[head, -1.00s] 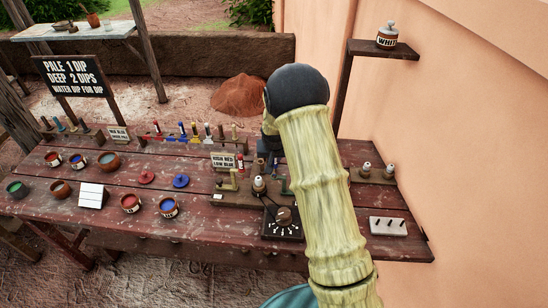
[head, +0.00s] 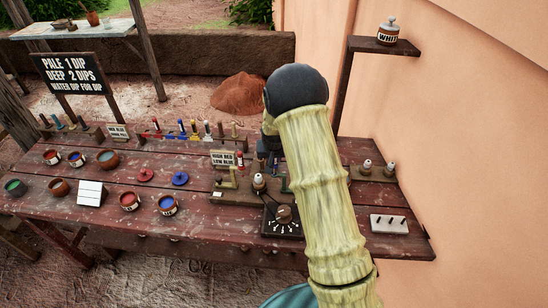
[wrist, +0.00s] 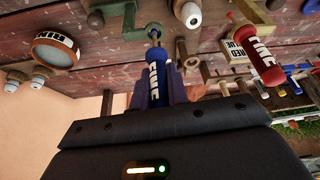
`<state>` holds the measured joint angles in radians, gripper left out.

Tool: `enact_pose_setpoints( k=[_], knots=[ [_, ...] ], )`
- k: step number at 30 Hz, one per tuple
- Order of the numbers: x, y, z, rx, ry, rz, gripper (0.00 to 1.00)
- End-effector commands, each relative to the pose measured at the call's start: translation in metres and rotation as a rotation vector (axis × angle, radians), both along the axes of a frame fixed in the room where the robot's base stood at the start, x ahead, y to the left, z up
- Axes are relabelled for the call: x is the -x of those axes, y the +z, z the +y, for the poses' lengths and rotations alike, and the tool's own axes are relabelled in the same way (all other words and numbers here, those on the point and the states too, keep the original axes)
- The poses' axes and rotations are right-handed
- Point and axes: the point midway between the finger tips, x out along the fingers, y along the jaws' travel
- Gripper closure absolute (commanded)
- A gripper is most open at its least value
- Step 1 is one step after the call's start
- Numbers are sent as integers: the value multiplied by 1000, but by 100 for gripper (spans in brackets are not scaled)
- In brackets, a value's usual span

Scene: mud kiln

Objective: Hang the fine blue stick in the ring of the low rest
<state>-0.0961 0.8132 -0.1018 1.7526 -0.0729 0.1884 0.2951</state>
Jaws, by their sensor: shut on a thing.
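My gripper (wrist: 153,92) is shut on the fine blue stick (wrist: 157,72), which carries a white label, in the wrist view. The stick's thin end reaches to a green bracket (wrist: 130,22), which looks like the low rest, with its ring by that end. I cannot tell whether the end is inside the ring or only in front of it. In the head view the green bracket (head: 284,185) shows beside my arm. My arm hides most of the gripper and the stick there. A red labelled stick (wrist: 262,55) hangs nearby to the right in the wrist view.
A "HIGH RED LOW BLUE" sign (head: 224,159) stands behind the rests. A dial box (head: 283,222) and white-topped pegs (head: 258,182) are close by. Paint pots (head: 167,205) and a row of sticks (head: 182,129) lie left. The wall (head: 460,150) bounds the right.

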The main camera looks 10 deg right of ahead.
Motion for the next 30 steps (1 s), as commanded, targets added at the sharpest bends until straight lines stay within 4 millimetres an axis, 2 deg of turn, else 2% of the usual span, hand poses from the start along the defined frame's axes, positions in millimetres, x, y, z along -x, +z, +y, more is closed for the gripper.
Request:
enact_pose_setpoints(
  k=[30],
  knots=[
    [0, -16, 0, 0, 0, 0, 100]
  ],
)
